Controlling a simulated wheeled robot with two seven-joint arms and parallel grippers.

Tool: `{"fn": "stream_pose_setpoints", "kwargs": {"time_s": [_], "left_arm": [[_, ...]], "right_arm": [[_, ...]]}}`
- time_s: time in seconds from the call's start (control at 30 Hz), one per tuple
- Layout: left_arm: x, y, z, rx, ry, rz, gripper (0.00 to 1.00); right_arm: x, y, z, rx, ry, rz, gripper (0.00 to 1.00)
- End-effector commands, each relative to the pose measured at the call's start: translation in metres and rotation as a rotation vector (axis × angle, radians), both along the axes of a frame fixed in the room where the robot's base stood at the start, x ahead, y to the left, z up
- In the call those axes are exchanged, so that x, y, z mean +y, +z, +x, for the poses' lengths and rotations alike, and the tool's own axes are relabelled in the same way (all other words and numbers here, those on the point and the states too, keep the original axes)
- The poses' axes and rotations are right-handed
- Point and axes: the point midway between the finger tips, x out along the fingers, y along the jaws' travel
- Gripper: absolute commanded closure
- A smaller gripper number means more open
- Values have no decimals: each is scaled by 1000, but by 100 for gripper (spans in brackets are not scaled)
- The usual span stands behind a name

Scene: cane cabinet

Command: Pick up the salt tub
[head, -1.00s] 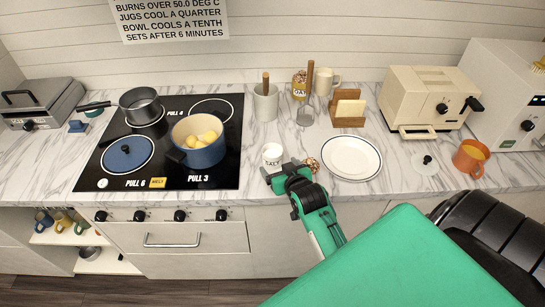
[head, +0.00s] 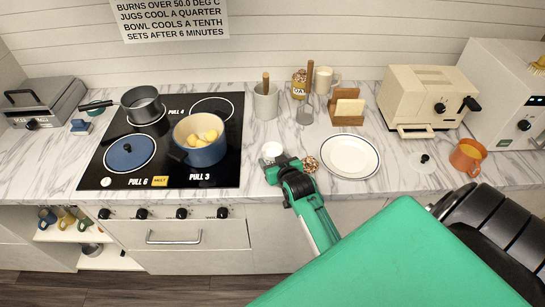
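The salt tub (head: 271,150) is a small white tub near the counter's front edge, right of the hob. Its top shows, and my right gripper covers its lower part and label. My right gripper (head: 275,164) is at the tub's near side, over the front of the counter. Its fingers are small and partly hidden by its own body, so I cannot tell whether they are around the tub or shut on it. My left gripper is not in view.
A white plate (head: 349,170) lies close on the right, with a small patterned brown item (head: 310,164) between it and my gripper. A blue pot (head: 197,153) of yellow items stands on the hob (head: 225,171). A utensil crock (head: 265,113) stands behind the tub.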

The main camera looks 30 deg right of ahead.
Motion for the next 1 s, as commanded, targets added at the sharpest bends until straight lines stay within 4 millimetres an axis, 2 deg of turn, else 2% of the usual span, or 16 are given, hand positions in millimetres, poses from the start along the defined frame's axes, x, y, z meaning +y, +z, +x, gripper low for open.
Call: {"fn": "stream_pose_setpoints", "kwargs": {"time_s": [0.03,0.1,0.13,0.4,0.57,0.77,1.0], "left_arm": [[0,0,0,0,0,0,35],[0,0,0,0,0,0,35],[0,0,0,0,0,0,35],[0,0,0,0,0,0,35],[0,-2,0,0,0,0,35],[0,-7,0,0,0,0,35],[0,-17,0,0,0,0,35]], "right_arm": [[0,0,0,0,0,0,46],[0,0,0,0,0,0,60],[0,0,0,0,0,0,63],[0,1,0,-1,0,0,64],[0,11,1,-3,0,-1,64],[0,42,1,-7,0,-1,64],[0,111,1,-10,0,-2,64]]}}
